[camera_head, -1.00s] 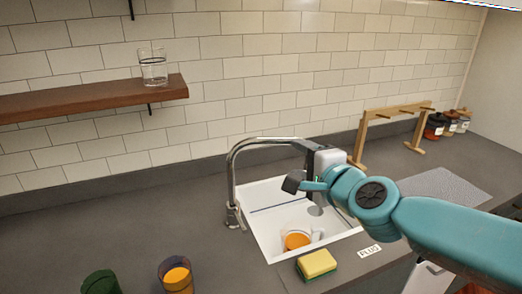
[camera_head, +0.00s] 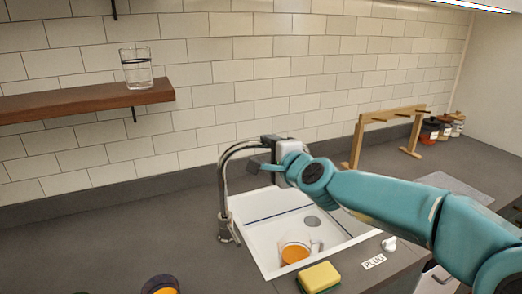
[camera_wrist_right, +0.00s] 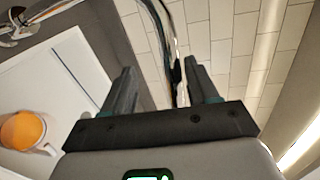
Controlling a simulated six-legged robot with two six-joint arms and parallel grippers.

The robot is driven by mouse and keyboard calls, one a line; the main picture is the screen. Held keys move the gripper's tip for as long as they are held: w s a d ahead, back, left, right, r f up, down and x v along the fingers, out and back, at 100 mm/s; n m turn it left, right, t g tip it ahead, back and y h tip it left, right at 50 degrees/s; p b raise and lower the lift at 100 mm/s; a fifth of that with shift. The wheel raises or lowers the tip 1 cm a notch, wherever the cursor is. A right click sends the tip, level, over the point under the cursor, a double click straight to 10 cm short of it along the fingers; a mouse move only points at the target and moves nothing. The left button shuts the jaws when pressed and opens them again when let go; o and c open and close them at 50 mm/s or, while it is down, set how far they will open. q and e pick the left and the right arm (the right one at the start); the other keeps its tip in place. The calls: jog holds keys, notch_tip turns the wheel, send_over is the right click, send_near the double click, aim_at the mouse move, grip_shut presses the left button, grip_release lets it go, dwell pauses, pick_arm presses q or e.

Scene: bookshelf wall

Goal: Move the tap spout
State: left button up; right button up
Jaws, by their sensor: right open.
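The chrome tap (camera_head: 223,185) stands at the left edge of the sink, and its curved spout (camera_head: 238,148) arches to the right over the basin. My right gripper (camera_head: 263,154) is open at the far end of the spout. In the right wrist view, the spout (camera_wrist_right: 166,40) runs down between the two dark fingers of my right gripper (camera_wrist_right: 160,88). I cannot tell whether either finger touches it. My gripper partly hides the spout's end in the head view. My left gripper is not in view.
The white sink (camera_head: 262,252) holds a mug of orange liquid (camera_head: 295,254). A yellow-green sponge (camera_head: 319,278) and a white plug (camera_head: 389,244) lie on the front counter. A wooden rack (camera_head: 357,145) stands behind right. A shelf (camera_head: 80,101) holds a glass (camera_head: 136,70).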

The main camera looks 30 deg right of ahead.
jog(key=w, duration=0.2)
jog(key=w+f, duration=0.1)
jog(key=w, duration=0.1)
jog(key=shift+w, duration=0.25)
jog(key=shift+r, duration=0.1)
jog(key=shift+w, duration=0.1)
